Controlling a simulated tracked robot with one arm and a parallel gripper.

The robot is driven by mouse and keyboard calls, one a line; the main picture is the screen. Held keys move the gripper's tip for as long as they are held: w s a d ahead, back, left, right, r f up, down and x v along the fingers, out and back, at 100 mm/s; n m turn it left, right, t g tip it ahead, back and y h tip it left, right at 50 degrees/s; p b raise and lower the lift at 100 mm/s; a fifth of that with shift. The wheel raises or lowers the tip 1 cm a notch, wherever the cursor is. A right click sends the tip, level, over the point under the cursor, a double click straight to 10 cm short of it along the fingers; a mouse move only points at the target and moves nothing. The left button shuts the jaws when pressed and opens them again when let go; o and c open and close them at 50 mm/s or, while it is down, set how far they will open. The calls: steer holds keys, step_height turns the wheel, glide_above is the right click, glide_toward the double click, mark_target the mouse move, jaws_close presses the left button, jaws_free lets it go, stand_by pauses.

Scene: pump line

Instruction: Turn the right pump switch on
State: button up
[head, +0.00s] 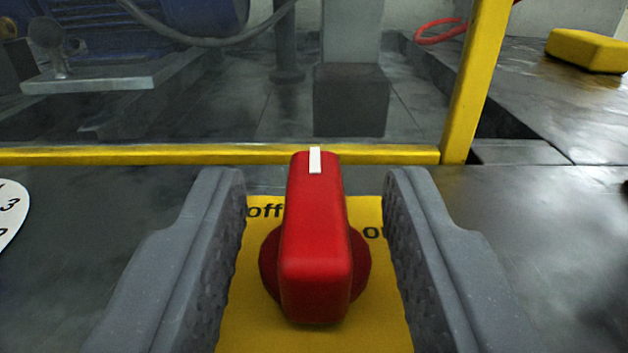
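A red rotary switch (316,235) stands in the middle of the head view on a yellow plate (375,325). The plate reads "off" at the upper left, and a partly hidden word starting with "o" shows at the upper right. The white mark (315,160) on the knob's far end points straight away from me, between the two words. My gripper (316,190) is open, with one grey finger on each side of the knob. A gap shows between each finger and the knob. Which pump this switch belongs to cannot be told.
A yellow rail (220,154) and post (475,80) stand just beyond the plate. Behind them are a blue motor (130,25) and a dark block (350,98). A white numbered dial (10,212) shows at the left edge. A yellow box (588,50) lies at the far right.

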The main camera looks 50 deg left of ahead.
jaws_close()
steer(key=shift+d, duration=0.2)
steer(key=shift+a, duration=0.15)
